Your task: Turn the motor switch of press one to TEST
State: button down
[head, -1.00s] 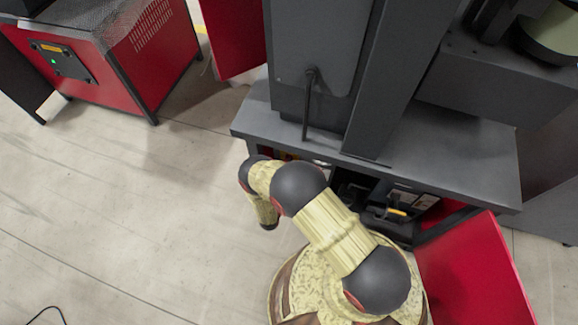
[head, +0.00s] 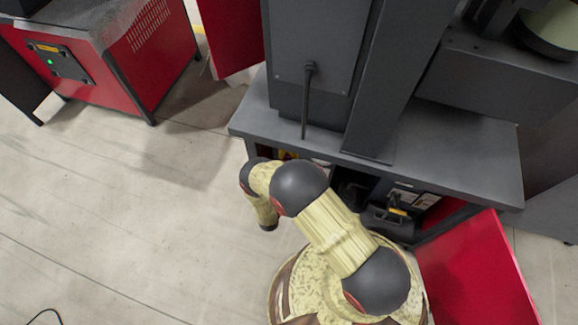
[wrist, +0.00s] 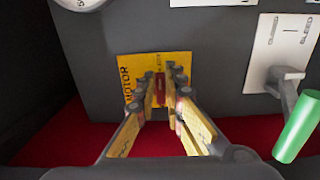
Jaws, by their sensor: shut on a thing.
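The motor switch (wrist: 160,90) shows in the wrist view as a small red handle on a yellow plate (wrist: 128,68) marked MOTOR. The plate is fixed to a dark grey panel. My gripper (wrist: 161,77) has its fingers on both sides of the red handle and is shut on it. The fingers hide part of the plate, and the other markings are too small to read. In the head view my arm reaches to the open base of the dark grey press (head: 400,120); my gripper and the switch are hidden there.
In the wrist view, a green-handled lever (wrist: 298,127) stands close at the right below a white CLOSED/BLEED plate (wrist: 282,45). A gauge (wrist: 82,3) is at the upper left. In the head view, a red door (head: 475,268) hangs open at the right; the floor at left is clear.

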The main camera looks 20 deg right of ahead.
jog(key=shift+f, duration=0.1)
jog(key=c, duration=1.9)
grip_release()
jog(key=v, duration=1.2)
